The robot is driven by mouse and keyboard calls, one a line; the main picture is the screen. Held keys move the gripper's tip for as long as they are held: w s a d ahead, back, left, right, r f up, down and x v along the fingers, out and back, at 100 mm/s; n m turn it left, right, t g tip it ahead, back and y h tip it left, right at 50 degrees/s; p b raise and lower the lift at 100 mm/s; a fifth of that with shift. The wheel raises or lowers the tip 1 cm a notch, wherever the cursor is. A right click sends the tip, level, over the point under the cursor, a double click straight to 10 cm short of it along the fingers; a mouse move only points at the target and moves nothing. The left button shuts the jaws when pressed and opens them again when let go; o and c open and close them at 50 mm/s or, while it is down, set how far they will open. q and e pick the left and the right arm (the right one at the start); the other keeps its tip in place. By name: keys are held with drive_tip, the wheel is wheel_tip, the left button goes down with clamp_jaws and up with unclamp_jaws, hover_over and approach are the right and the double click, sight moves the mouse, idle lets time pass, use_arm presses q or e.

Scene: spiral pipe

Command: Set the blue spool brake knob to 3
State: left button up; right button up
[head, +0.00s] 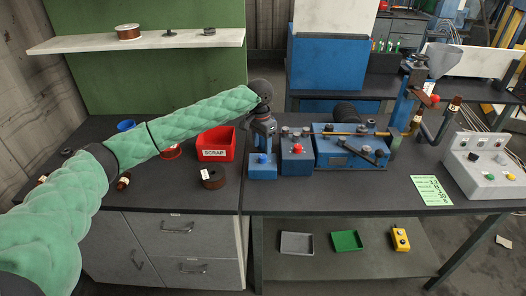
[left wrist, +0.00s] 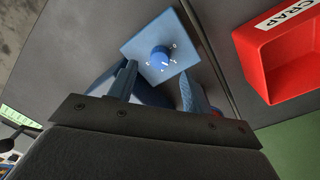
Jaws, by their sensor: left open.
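The blue spool brake knob (left wrist: 161,56) sits on the light blue top face of a small box (left wrist: 140,45). White marks ring the knob, too small to read, so I cannot tell its setting. In the head view the knob (head: 262,158) and its blue box (head: 262,172) stand at the left end of the right bench. My left gripper (head: 264,146) points down above the box. In the left wrist view its two fingers (left wrist: 157,72) are apart, with the knob seen between and beyond their tips. It holds nothing. My right gripper is not in view.
A box with a red button (head: 297,158) stands close on the right, beside the blue winding machine (head: 345,155). A red scrap bin (head: 216,143) and a dark spool (head: 213,178) are to the left. A green card (head: 431,190) and a grey control box (head: 488,170) lie further right.

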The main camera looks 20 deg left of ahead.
sight(263, 156)
use_arm(q)
drive_tip(key=shift+d+f+p, duration=0.1)
drive_tip(key=shift+f+p, duration=0.3)
drive_tip(key=shift+f, duration=1.9)
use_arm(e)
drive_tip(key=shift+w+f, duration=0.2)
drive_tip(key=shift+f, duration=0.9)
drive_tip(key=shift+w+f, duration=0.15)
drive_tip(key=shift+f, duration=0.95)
use_arm(q)
drive_tip(key=c, duration=1)
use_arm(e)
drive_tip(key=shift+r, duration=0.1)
